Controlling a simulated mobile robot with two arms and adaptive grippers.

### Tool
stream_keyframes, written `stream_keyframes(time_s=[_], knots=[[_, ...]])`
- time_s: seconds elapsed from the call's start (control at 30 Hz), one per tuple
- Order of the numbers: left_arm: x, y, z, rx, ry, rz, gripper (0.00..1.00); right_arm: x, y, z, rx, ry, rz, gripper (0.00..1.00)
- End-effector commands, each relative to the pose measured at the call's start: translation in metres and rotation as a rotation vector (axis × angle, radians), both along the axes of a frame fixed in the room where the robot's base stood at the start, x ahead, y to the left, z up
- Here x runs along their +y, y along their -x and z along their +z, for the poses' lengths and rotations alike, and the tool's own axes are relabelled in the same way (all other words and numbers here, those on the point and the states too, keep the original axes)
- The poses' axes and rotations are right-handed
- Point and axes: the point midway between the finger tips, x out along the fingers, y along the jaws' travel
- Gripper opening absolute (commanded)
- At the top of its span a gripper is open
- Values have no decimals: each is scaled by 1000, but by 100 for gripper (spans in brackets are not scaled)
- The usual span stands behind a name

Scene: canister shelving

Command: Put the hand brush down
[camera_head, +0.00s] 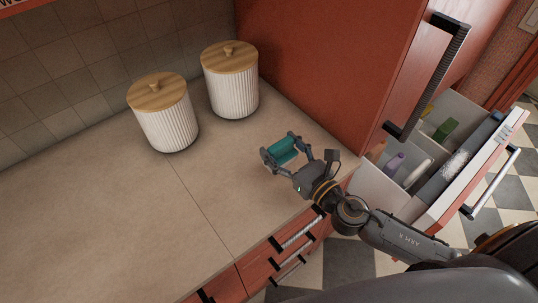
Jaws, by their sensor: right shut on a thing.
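My right gripper (280,148) reaches in from the lower right over the counter. It is shut on a short teal thing, which I take to be the hand brush (283,151). The fingers cover its ends and no bristles can be made out. It is over the beige countertop (150,215) near the front edge; I cannot tell whether it touches the surface. My left gripper is not in view.
Two white ribbed canisters with wooden lids (169,130) (233,95) stand at the back by the tiled wall. A red cabinet (325,60) with a black handle rises to the right. An open drawer (385,192) holds bottles. The counter's left is clear.

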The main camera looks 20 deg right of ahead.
Motion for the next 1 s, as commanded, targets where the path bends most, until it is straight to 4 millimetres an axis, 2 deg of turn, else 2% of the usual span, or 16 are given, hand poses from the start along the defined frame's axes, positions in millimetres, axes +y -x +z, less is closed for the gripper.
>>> stream_keyframes(time_s=[0.03,0.1,0.37,0.47,0.5,0.6,1.0], knots=[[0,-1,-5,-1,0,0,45,4,-7,-15,3,-3,-4,28],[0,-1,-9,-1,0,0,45,9,-16,-27,3,-2,-3,28],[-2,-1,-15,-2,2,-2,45,17,-30,-47,2,0,-2,28],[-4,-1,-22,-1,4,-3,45,21,-37,-61,4,-2,-1,28],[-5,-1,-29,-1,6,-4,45,20,-36,-71,5,0,-2,28],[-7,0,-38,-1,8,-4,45,20,-35,-83,4,0,-1,28],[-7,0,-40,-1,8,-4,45,20,-35,-86,3,1,-1,28]])
